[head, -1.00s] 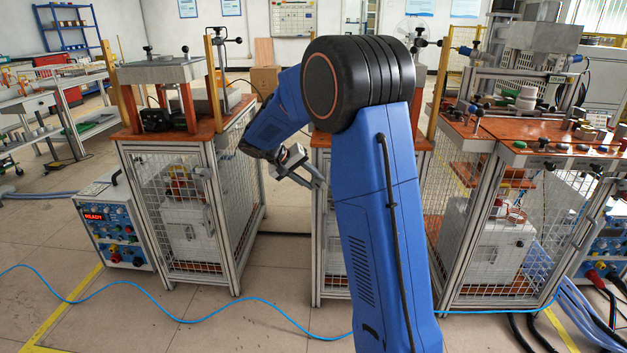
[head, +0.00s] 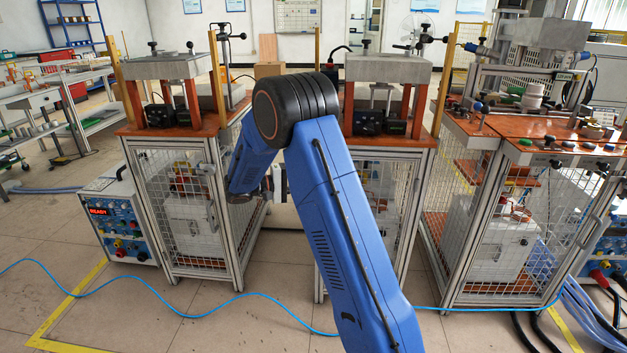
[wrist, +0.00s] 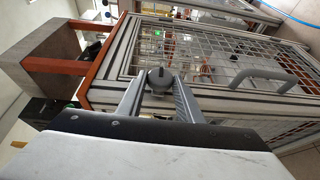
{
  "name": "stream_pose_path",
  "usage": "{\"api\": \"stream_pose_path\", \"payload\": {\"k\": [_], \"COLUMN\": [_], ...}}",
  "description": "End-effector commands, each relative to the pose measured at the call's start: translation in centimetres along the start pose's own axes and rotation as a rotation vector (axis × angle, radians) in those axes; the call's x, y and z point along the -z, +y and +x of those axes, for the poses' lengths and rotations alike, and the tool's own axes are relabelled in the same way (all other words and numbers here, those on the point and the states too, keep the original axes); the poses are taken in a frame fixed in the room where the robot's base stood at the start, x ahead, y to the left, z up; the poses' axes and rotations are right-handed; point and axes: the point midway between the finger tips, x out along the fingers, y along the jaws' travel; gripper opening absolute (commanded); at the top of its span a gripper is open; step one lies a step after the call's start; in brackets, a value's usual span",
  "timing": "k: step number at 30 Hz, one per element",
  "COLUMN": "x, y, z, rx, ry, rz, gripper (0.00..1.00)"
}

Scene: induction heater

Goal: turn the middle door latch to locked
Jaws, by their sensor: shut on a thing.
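In the wrist view my gripper (wrist: 160,95) has its two grey fingers closed around a small dark round latch knob (wrist: 160,76). The knob sits on the metal frame of a mesh door (wrist: 215,60), near the edge by the wooden top. Whether the latch is turned to locked cannot be read. In the head view the middle cabinet (head: 395,150) stands behind my blue arm, which covers much of its door. The latch and my fingertips cannot be made out there.
A grey door handle (wrist: 262,80) curves out from the mesh close to my gripper. The left cabinet (head: 180,215) with a control box (head: 118,222) and the right cabinet (head: 490,215) flank the middle one. A blue cable (head: 180,312) crosses the floor in front.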

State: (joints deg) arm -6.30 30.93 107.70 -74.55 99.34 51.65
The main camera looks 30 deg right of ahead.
Motion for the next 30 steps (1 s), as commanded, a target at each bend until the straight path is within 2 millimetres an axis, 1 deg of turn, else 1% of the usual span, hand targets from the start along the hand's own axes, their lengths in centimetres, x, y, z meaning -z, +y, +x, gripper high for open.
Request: {"api": "stream_pose_path", "payload": {"k": [6, 21, 22, 23, 24, 30], "x": [-0.08, -0.11, -0.11, -0.11, -0.1, -0.06], "y": [-0.25, -0.3, -0.3, -0.29, -0.28, -0.23], "z": [0.01, 0.04, 0.04, 0.04, 0.04, 0.03], "rx": [-0.053, -0.066, -0.066, -0.066, -0.066, -0.066], "ry": [-0.002, -0.002, -0.002, -0.002, -0.002, -0.002], "rz": [-0.024, -0.03, -0.03, -0.03, -0.03, -0.029], "gripper": [0.1, 0.1, 0.4, 0.47, 0.5, 0.5]}}
